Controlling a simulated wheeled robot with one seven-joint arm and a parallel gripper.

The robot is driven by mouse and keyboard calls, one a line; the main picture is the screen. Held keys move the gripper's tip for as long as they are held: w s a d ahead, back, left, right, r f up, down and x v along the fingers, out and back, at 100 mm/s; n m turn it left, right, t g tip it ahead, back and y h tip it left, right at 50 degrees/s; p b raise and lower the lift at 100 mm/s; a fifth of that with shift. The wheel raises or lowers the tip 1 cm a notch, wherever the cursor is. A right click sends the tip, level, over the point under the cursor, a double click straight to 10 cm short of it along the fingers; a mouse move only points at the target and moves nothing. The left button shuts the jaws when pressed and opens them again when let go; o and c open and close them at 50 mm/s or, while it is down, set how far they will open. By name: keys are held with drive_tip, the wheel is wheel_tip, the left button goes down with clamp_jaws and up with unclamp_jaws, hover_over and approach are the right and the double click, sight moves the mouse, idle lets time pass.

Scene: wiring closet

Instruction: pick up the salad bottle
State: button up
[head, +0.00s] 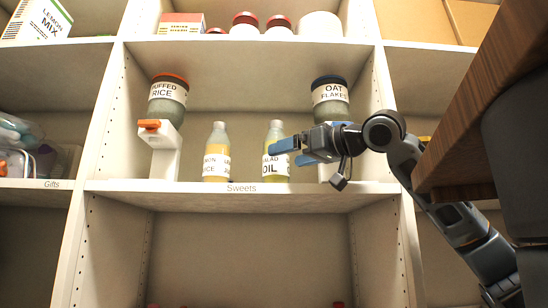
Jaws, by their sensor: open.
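The salad oil bottle (275,153) stands upright on the middle shelf, its label partly hidden by my gripper. It holds yellowish liquid and has a pale cap. My gripper (283,152) is at the bottle's right side, with blue fingers pointing left toward it. The fingers are open. One finger overlaps the bottle's label in the picture. I cannot tell whether either finger touches the bottle.
A second bottle (216,153) stands to the left. White stands hold the puffed rice jar (167,101) and the oat flakes jar (330,95). The shelf edge (243,187) reads "Sweets". A wooden panel (500,95) is at the right.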

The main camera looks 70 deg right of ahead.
sight(286, 156)
drive_tip(key=x, duration=0.3)
drive_tip(key=shift+w+p, duration=0.25)
drive_tip(key=shift+p, duration=0.15)
drive_tip(key=c, duration=1.4)
